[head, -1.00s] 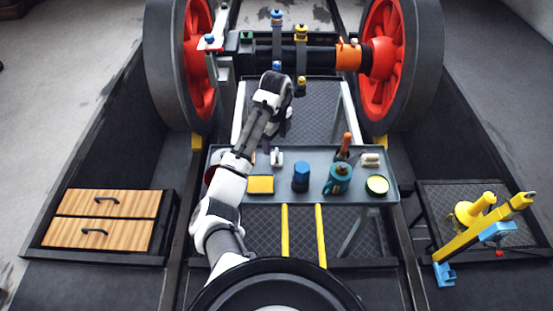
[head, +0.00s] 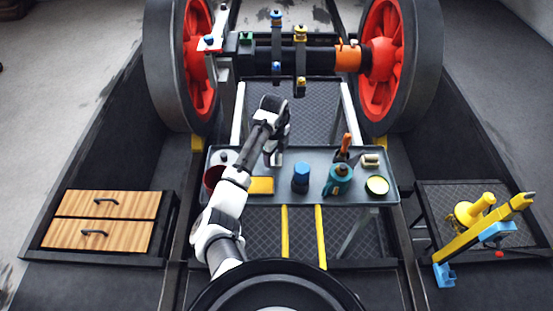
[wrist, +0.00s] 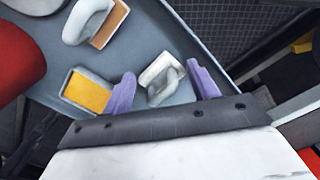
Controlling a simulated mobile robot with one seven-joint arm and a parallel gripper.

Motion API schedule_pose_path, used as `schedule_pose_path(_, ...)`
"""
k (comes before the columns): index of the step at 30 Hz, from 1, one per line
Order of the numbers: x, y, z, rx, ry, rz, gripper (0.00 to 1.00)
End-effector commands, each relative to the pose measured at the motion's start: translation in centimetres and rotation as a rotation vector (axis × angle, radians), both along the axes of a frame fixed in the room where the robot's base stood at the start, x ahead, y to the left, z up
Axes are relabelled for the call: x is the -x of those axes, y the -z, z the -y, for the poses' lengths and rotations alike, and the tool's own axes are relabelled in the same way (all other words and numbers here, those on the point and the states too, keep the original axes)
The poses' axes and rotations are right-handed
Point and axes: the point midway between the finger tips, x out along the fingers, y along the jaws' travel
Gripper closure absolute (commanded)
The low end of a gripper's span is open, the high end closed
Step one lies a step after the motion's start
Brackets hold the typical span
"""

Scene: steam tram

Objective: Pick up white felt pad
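The white felt pad (wrist: 158,72) is a small pale block with a grey loop handle. In the wrist view it lies on the grey tray (wrist: 55,55), between the two purple fingertips. My gripper (wrist: 163,85) is open, with one finger on each side of the pad and visible gaps between. In the head view my gripper (head: 274,153) is low over the left-middle of the tray and hides most of the pad. I cannot tell how far the fingertips are above the tray.
A similar handled pad with a brown face (wrist: 108,27) and a yellow pad (wrist: 88,92) lie nearby. A red pot (head: 211,180) stands at the tray's left.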

Motion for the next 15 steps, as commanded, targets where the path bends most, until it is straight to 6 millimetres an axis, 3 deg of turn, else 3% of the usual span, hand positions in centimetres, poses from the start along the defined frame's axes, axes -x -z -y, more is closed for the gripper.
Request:
schedule_pose_path(1,-0.01,-0.02,0.01,0.0,0.0,0.0,0.52)
schedule_pose_path(4,0.0,-0.02,0.01,0.0,0.0,0.0,0.65)
schedule_pose_path(15,-0.06,-0.67,0.03,0.001,0.0,0.002,0.65)
